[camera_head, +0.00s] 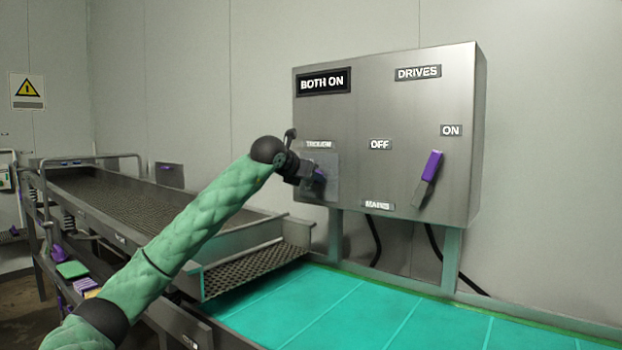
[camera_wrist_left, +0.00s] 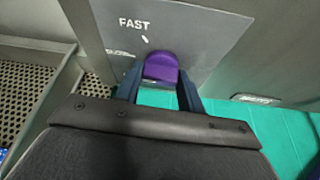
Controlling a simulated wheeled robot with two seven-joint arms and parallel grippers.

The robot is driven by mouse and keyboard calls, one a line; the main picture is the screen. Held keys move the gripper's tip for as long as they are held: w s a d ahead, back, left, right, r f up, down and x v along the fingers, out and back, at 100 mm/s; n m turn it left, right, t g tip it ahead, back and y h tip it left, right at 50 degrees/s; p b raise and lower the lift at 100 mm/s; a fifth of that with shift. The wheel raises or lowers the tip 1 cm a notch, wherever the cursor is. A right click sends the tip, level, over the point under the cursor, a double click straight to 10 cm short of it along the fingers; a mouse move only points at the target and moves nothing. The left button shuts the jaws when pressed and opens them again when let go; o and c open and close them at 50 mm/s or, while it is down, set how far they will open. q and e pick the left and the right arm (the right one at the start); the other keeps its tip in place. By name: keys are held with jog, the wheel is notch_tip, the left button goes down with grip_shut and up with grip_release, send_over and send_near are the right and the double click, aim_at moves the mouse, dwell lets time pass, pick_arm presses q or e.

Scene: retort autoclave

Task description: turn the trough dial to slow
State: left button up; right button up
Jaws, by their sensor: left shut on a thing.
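The trough dial is a purple knob (camera_wrist_left: 161,66) on a grey plate (camera_head: 331,163) at the lower left of the steel control box (camera_head: 385,125). My left gripper (camera_head: 312,176) is at this dial, and in the left wrist view its two fingers (camera_wrist_left: 160,92) stand on either side of the purple knob, shut on it. The word FAST and a small white mark show on the plate just above the knob in that view. A SLOW label cannot be made out. The gripper hides most of the dial in the head view. My right gripper is not in view.
A purple-handled lever (camera_head: 431,165) sits at the right of the box, near the ON label (camera_head: 451,131). A teal belt (camera_head: 330,305) runs below the box. A perforated metal trough (camera_head: 150,205) lies to the left, beneath my arm.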

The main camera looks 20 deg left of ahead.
pick_arm(q)
jog(key=o, duration=1)
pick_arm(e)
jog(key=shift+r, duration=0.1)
pick_arm(q)
jog(key=b+v, duration=0.2)
jog(key=v, duration=0.5)
jog(key=shift+s+a+r, duration=0.15)
jog(key=shift+s, duration=0.15)
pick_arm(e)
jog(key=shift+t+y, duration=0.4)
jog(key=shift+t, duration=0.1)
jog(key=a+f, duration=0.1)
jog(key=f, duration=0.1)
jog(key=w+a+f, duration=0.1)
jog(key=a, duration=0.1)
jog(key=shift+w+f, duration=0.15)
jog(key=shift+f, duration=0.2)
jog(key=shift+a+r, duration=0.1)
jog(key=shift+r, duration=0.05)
